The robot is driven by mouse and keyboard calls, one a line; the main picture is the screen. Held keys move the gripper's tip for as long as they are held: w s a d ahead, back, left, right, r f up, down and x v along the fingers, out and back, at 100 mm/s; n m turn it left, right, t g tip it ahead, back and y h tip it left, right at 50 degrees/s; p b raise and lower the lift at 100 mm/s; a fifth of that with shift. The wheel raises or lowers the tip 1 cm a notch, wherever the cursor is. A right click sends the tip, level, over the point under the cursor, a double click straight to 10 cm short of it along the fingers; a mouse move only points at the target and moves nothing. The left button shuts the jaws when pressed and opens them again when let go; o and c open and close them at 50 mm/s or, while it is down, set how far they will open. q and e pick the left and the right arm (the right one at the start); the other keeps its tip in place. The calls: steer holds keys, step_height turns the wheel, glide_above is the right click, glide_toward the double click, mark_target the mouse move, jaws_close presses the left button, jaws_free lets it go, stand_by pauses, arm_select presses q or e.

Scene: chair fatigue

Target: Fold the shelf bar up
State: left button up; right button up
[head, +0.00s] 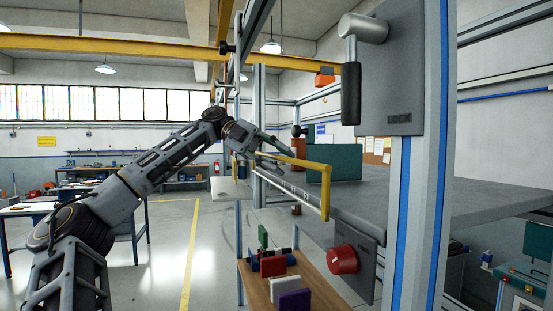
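The yellow shelf bar (325,190) runs along the front of the grey shelf (350,207), with its near end bent downward. My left arm reaches in from the left. My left gripper (275,160) is at the far part of the bar, its fingers looking spread, one above the bar and one lower. Whether they touch the bar is too small to tell. My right gripper is not in view.
A grey plate marked LOCK with a black-gripped handle (351,92) is on the near post (412,200). A red knob (343,260) sits below the shelf. A green box (346,162) stands on the shelf. A lower wooden shelf (312,284) holds several coloured items.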

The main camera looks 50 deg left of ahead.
arm_select(q)
steer(key=shift+a+r, duration=0.1)
steer(key=v, duration=1.1)
steer(key=shift+s+a, duration=0.15)
steer(key=shift+a, duration=0.2)
stand_by(0.4)
stand_by(0.5)
